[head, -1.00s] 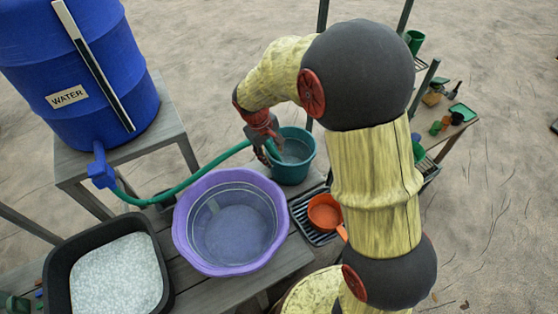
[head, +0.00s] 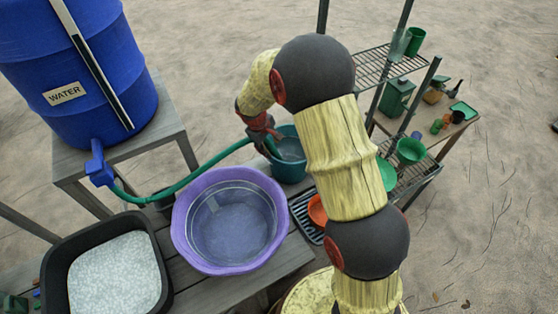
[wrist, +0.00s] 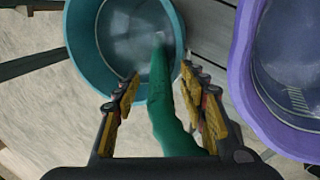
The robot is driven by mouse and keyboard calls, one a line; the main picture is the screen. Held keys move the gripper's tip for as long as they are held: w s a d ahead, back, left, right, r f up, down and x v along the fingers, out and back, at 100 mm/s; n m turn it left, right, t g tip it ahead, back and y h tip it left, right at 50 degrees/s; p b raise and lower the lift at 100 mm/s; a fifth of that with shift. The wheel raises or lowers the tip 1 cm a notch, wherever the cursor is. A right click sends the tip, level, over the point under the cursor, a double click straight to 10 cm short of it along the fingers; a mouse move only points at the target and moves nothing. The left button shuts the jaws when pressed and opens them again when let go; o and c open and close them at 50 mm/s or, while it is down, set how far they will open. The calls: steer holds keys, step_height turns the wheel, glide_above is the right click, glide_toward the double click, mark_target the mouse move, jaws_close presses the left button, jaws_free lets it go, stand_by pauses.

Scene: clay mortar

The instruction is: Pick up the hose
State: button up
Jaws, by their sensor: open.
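The green hose (head: 190,177) runs from the tap of the blue water barrel (head: 85,80) to the teal bucket (head: 291,168), where its end hangs over the opening. My gripper (head: 268,140) is at the hose's end, above the bucket's left rim. In the wrist view my gripper (wrist: 162,92) is open, with one finger on each side of the hose (wrist: 165,105). The hose lies between the fingers, with a visible gap on the left and little gap on the right; contact there is unclear. The teal bucket (wrist: 82,40) is beyond the fingertips.
A purple basin (head: 180,222) stands on the wooden table beside the bucket. A black tub of white granules (head: 115,272) is at lower left. An orange pan (head: 317,209) sits on a black rack. Metal shelves (head: 385,68) with green containers stand at right.

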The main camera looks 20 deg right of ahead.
steer(key=shift+f, duration=0.25)
steer(key=shift+c, duration=1)
steer(key=c, duration=0.8)
jaws_close()
